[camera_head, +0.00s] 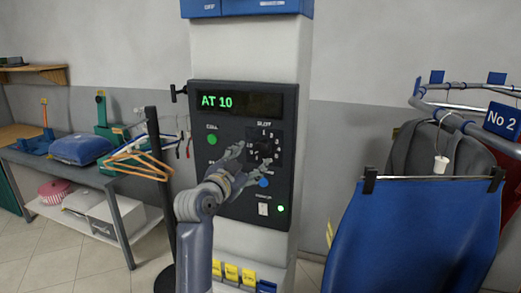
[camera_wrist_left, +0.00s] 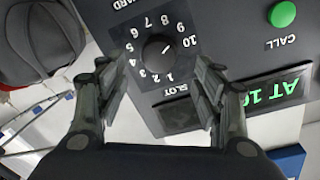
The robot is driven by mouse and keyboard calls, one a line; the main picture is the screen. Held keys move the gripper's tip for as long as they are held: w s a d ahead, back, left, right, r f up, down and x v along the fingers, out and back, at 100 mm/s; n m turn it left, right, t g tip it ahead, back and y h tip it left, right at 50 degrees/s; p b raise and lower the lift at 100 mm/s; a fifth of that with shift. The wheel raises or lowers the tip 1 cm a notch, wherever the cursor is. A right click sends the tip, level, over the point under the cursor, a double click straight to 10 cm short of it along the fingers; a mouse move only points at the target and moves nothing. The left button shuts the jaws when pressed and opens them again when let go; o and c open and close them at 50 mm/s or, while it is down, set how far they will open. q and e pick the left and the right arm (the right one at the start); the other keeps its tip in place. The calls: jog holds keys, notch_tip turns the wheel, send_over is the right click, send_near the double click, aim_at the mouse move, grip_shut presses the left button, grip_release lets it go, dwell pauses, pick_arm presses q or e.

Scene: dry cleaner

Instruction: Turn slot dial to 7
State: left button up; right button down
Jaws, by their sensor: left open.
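The slot dial (camera_head: 264,147) is a black round knob on the dark control panel (camera_head: 241,206). The green display (camera_head: 247,101) reads "AT 10". My left gripper (camera_head: 250,164) is in front of the panel, just below and left of the dial. In the left wrist view its open fingers (camera_wrist_left: 158,78) stand on either side below the dial, with nothing between them. My right gripper is not in view.
A green CALL button (camera_head: 212,140) is left of the dial. A blue button (camera_head: 263,183) and a white switch (camera_head: 263,209) sit below it. Wooden hangers (camera_head: 140,163) hang at left. A blue skirt (camera_head: 400,235) hangs from a rail at right.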

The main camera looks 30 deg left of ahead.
aim_at(261, 150)
pick_arm(q)
jog(key=shift+w+a+p, duration=0.2)
jog(key=shift+w+p, duration=0.2)
jog(key=shift+w, duration=1.15)
jog(key=shift+w+a+p, duration=0.2)
jog(key=shift+w+p, duration=0.2)
jog(key=shift+w, duration=1.1)
jog(key=c, duration=1.1)
